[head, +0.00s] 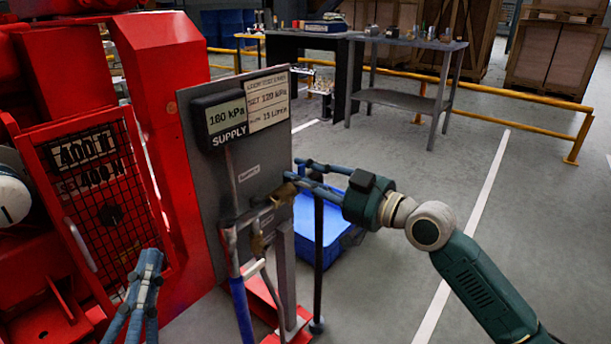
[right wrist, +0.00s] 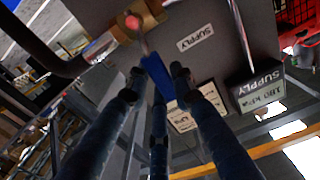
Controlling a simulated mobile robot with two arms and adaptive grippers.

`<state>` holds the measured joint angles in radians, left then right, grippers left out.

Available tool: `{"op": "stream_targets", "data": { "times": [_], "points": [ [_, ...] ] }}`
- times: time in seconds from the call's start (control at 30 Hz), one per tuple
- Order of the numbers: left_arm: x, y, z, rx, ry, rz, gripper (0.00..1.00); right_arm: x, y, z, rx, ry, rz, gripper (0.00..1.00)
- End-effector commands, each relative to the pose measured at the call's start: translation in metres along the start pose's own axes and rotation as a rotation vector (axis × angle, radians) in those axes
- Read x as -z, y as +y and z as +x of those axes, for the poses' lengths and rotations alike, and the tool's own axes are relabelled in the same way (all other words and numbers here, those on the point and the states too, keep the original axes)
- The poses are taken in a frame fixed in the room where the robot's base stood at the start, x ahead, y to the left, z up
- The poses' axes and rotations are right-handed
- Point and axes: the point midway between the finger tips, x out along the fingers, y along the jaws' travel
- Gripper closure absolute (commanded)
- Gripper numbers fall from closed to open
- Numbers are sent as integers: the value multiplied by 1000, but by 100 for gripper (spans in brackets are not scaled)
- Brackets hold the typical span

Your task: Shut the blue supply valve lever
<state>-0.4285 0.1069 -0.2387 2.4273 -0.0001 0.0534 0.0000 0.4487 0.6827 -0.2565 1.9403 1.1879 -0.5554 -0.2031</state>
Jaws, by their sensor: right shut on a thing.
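The blue supply valve lever (right wrist: 156,76) shows in the right wrist view, running from a brass valve (right wrist: 150,22) on the grey panel to between my right gripper's fingers. My right gripper (right wrist: 157,82) is shut on it. In the head view the right gripper (head: 303,178) reaches in from the right to the brass fitting (head: 283,195) at the panel's edge; the lever is hidden there by the fingers. My left gripper (head: 150,262) is at lower left, in front of the red machine, away from the valve; its fingers point up and their opening is unclear.
Pipes and a blue-ended rod (head: 241,305) stand below. A blue bin (head: 340,240) lies behind my right gripper. Floor to the right is clear.

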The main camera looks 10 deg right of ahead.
Motion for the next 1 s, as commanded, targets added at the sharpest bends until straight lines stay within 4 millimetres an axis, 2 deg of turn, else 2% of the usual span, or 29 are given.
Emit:
{"op": "stream_targets", "data": {
  "times": [0.57, 0.6, 0.7, 1.0],
  "points": [
    [4, 1, 0, -1, 19, -1, 100, -3, -3, 0, 1, -7, -31, 100],
    [4, 1, 0, -1, 19, -1, 100, -3, -3, 0, 1, -7, -31, 73],
    [4, 1, 0, -1, 18, -1, 100, -3, -3, 0, 1, -6, -30, 56],
    [4, 0, 0, 0, 17, -1, 100, -1, -2, -1, 0, -3, -31, 56]
  ]
}}
